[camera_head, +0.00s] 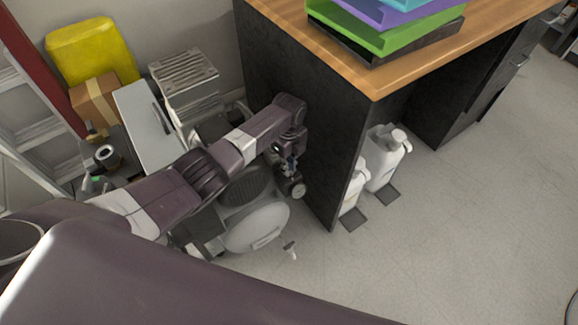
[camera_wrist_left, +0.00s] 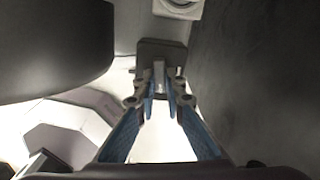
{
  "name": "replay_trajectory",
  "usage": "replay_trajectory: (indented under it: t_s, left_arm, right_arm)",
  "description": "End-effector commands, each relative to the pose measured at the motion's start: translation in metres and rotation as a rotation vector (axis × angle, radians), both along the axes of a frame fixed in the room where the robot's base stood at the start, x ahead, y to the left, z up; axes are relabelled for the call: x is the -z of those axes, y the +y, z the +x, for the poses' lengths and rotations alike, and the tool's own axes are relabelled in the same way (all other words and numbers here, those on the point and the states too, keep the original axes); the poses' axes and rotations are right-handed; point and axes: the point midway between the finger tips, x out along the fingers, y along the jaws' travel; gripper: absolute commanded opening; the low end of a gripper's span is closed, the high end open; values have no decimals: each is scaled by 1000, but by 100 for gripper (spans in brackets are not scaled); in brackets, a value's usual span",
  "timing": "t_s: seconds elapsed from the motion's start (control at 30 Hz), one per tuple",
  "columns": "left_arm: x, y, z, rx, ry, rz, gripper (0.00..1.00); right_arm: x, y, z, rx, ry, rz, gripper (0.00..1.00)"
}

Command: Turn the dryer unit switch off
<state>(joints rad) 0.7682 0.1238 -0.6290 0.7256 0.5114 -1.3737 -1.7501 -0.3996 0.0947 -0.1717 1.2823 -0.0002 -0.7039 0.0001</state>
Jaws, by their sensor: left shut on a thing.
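My left gripper (camera_head: 287,160) reaches down beside the dark side panel of the desk, above the compressor unit (camera_head: 255,225). In the left wrist view the two blue-padded fingers of the left gripper (camera_wrist_left: 161,88) are close together at a small pale switch piece (camera_wrist_left: 160,72) on a dark grey box (camera_wrist_left: 162,52). The fingertips are shut on this piece, one on each side. In the head view my arm and gripper hide the switch and much of the unit. My right gripper is not in view.
The desk's dark side panel (camera_head: 325,170) stands close on the right of the gripper. White jugs (camera_head: 385,158) stand under the desk. A grey-white cabinet (camera_head: 148,125), a cardboard box (camera_head: 97,98) and a yellow container (camera_head: 92,52) are on the left. Floor at the front right is clear.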

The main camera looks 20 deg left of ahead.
Motion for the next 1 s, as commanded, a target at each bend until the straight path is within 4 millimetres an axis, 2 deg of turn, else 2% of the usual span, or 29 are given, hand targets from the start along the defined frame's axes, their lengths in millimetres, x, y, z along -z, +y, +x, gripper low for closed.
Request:
replay_trajectory:
  t_s: [0.4,0.93,0.97,1.0]
  left_arm:
    - [0,-1,-1,174,0,-2,0]
    - [0,-1,-1,195,0,-2,0]
    - [0,-1,-1,195,0,-2,13]
    - [0,-1,-1,195,0,-2,18]
  right_arm:
    - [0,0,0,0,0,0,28]
    - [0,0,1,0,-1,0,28]
    - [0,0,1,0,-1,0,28]
    - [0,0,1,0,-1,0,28]
